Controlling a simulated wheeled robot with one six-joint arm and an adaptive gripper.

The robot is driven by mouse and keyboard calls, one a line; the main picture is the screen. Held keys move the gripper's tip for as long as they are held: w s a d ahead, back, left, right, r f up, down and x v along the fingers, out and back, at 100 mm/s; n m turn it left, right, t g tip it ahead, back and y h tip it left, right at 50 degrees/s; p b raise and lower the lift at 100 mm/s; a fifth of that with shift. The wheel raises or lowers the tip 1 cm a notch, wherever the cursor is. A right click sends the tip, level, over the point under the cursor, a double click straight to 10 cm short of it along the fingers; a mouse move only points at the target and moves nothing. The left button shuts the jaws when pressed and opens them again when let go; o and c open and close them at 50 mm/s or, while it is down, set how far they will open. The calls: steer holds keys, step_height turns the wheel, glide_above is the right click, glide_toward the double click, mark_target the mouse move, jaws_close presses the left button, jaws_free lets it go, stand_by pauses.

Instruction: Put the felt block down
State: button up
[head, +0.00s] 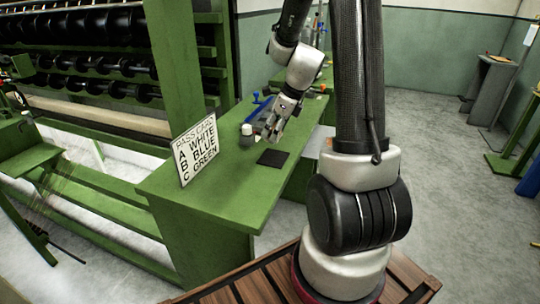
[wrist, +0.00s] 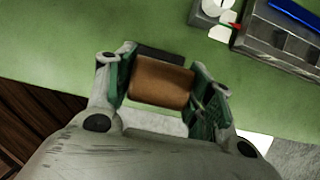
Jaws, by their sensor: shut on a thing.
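My gripper (wrist: 162,86) is shut on a brown felt block (wrist: 160,82), with a green-padded finger on each side of it. In the head view my gripper (head: 270,126) is over the green bench (head: 215,190). The block cannot be made out there. A dark flat square pad (head: 272,157) lies on the bench, nearer than my gripper. In the wrist view a dark edge (wrist: 158,53), probably the pad, shows just beyond the block. I cannot tell whether the block touches anything below it.
A white round item (head: 247,129) stands left of my gripper. A grey compartment tray (wrist: 275,38) holding a blue item is at the wrist view's upper right. A lettered sign (head: 196,149) stands at the bench's left edge. The bench's near end is clear.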

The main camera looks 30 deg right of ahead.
mark_target(270, 157)
step_height(270, 157, down, 8)
steer(key=shift+r, duration=0.25)
steer(key=shift+f, duration=0.15)
steer(key=o, duration=1)
steer(key=shift+f, duration=0.15)
steer(key=shift+c, duration=0.2)
